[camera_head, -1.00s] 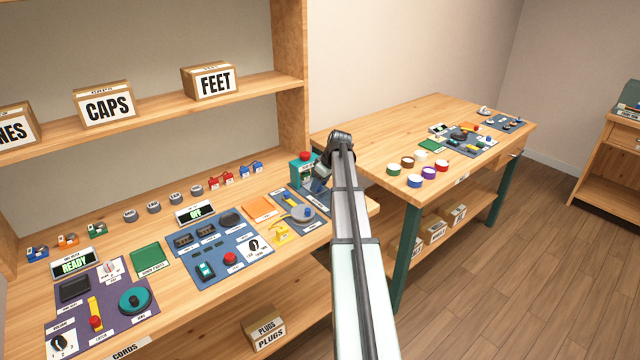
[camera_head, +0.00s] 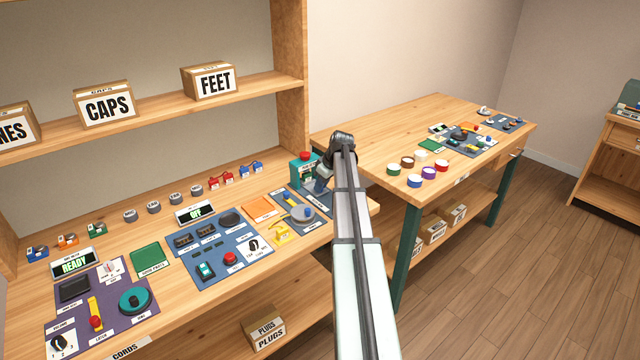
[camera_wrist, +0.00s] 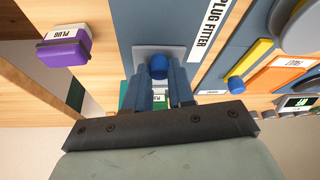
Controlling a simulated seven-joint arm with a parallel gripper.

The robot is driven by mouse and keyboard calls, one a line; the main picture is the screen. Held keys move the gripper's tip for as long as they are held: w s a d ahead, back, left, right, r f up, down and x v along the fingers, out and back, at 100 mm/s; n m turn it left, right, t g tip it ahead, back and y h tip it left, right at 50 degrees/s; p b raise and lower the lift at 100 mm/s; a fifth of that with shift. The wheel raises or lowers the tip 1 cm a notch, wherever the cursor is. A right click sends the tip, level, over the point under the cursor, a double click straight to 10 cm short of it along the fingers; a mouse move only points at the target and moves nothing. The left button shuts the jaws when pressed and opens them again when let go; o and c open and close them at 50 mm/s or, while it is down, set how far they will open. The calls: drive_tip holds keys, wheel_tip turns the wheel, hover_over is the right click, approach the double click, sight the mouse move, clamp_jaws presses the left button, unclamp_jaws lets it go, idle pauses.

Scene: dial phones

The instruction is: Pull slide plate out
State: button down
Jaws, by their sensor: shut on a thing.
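In the wrist view, the slide plate (camera_wrist: 142,54) is a small light-grey plate on the dark blue panel labelled PLUG FITTER (camera_wrist: 208,25). A round blue knob (camera_wrist: 158,66) stands on it. My gripper (camera_wrist: 160,77) has its two blue-grey fingers on either side of the knob and is shut on it. In the head view, my gripper (camera_head: 321,184) is low at the panel, in front of the teal fitter with a red top (camera_head: 304,157). My arm hides part of this area, and the slide plate is hard to make out there.
A purple plug block (camera_wrist: 64,50) lies beside the panel in the wrist view. A panel with a yellow lever and grey disc (camera_head: 301,213) is left of my gripper, with a yellow part (camera_head: 281,233) in front. A second table (camera_head: 370,129) stands to the right.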

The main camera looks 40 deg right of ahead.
drive_tip(key=s, duration=1.2)
drive_tip(key=shift+s, duration=0.1)
drive_tip(key=c, duration=1.3)
unclamp_jaws()
drive_tip(key=shift+s, duration=0.1)
drive_tip(key=shift+c, duration=0.2)
drive_tip(key=o, duration=0.4)
drive_tip(key=shift+r, duration=0.1)
drive_tip(key=v, duration=1.3)
drive_tip(key=shift+r, duration=0.25)
drive_tip(key=shift+d+f, duration=0.1)
